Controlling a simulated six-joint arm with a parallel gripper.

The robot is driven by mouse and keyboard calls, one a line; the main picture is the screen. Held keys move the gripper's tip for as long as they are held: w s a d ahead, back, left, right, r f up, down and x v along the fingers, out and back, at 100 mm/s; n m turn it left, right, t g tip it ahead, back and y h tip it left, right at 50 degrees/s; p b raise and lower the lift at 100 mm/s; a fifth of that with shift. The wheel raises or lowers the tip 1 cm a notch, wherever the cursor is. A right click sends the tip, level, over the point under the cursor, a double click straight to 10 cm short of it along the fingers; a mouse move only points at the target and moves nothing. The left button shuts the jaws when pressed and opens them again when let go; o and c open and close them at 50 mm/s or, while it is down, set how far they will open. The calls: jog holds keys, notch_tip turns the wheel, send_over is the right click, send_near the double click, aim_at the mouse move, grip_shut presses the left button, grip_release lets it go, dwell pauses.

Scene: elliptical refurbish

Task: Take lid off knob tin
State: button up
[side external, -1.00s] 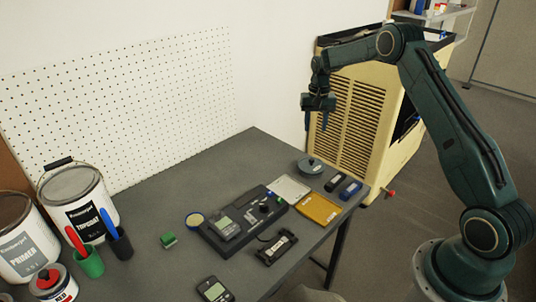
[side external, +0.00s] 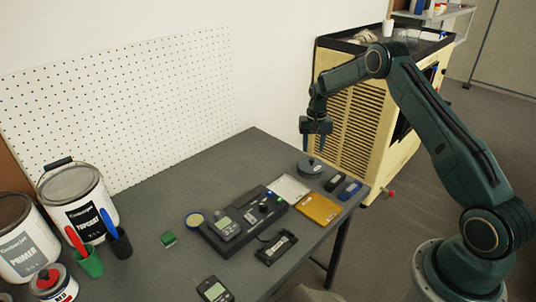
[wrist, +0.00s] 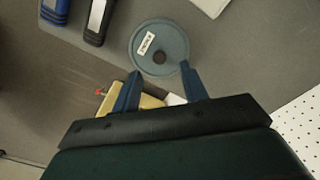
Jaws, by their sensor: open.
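The knob tin (side external: 311,166) is a round grey-blue tin at the far right end of the table. Its lid (wrist: 172,38) is on, with a dark round knob (wrist: 159,57) and a white label in the wrist view. My gripper (side external: 316,147) points down just above the tin in the side view. In the wrist view my gripper (wrist: 158,82) is open and empty, its two blue fingers spread at the tin's near edge. The fingers look apart from the knob.
A dark device (side external: 333,183) and a blue one (side external: 350,190) lie right of the tin. A pale flat tray (side external: 289,187) and a yellow-orange one (side external: 318,208) lie nearer. A cream louvred cabinet (side external: 345,120) stands behind the table end.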

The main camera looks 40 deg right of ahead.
aim_at(312, 159)
jog(key=shift+f, duration=0.15)
jog(key=shift+f, duration=2.5)
grip_shut()
